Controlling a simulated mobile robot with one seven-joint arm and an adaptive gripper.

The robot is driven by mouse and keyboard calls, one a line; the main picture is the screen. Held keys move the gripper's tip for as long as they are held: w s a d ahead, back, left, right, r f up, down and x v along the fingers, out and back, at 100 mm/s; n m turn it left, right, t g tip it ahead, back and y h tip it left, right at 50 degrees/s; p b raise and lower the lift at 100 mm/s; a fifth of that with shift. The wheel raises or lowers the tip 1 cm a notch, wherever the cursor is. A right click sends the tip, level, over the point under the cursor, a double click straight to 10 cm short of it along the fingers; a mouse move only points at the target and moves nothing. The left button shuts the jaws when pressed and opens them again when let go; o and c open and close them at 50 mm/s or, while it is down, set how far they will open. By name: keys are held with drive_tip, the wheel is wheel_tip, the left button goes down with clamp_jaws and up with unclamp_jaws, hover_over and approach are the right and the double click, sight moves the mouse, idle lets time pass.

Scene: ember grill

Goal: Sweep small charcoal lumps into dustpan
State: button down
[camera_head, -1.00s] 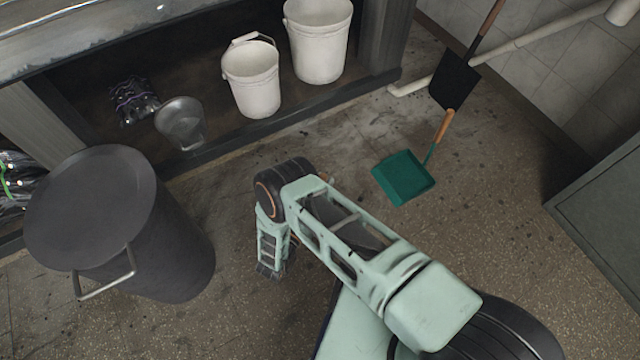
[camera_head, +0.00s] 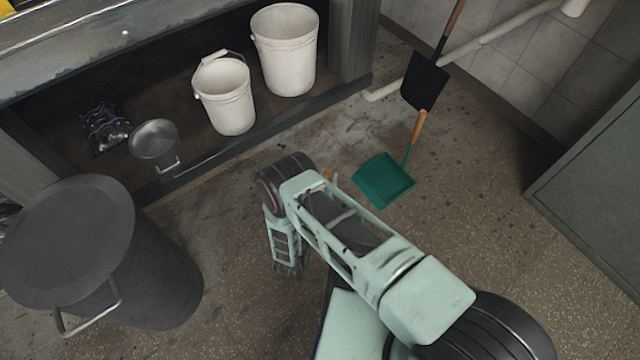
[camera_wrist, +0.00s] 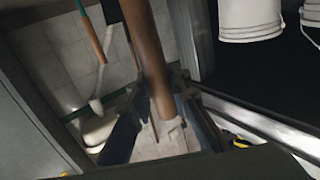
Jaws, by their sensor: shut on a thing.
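A green dustpan (camera_head: 383,181) with a wooden-ended handle (camera_head: 419,127) lies on the floor in the head view, right of my arm. In the wrist view, my gripper (camera_wrist: 165,100) is shut on a brown wooden handle (camera_wrist: 148,42). What the handle belongs to is not clear. In the head view my gripper is hidden behind my arm; a small wooden piece (camera_head: 329,175) shows beside the arm. Small dark specks (camera_head: 352,128) are scattered over the floor; I cannot tell which are charcoal lumps and which are stains.
A large dark lidded bin (camera_head: 140,270) stands at left. Two white buckets (camera_head: 225,100), a metal scoop-like vessel (camera_head: 155,143) and a dark bag (camera_head: 105,130) sit on the low shelf. A black shovel (camera_head: 425,82) leans by a pipe. A grey cabinet (camera_head: 600,180) stands at right.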

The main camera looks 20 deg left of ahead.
drive_tip(key=shift+w+d+r, duration=0.75)
drive_tip(key=shift+w+d, duration=8.05)
drive_tip(key=shift+w, duration=2.25)
wheel_tip(320, 180, up, 6)
drive_tip(key=p, duration=0.4)
drive_tip(key=shift+p, duration=0.35)
drive_tip(key=shift+a+r, duration=0.1)
drive_tip(key=shift+r, duration=0.05)
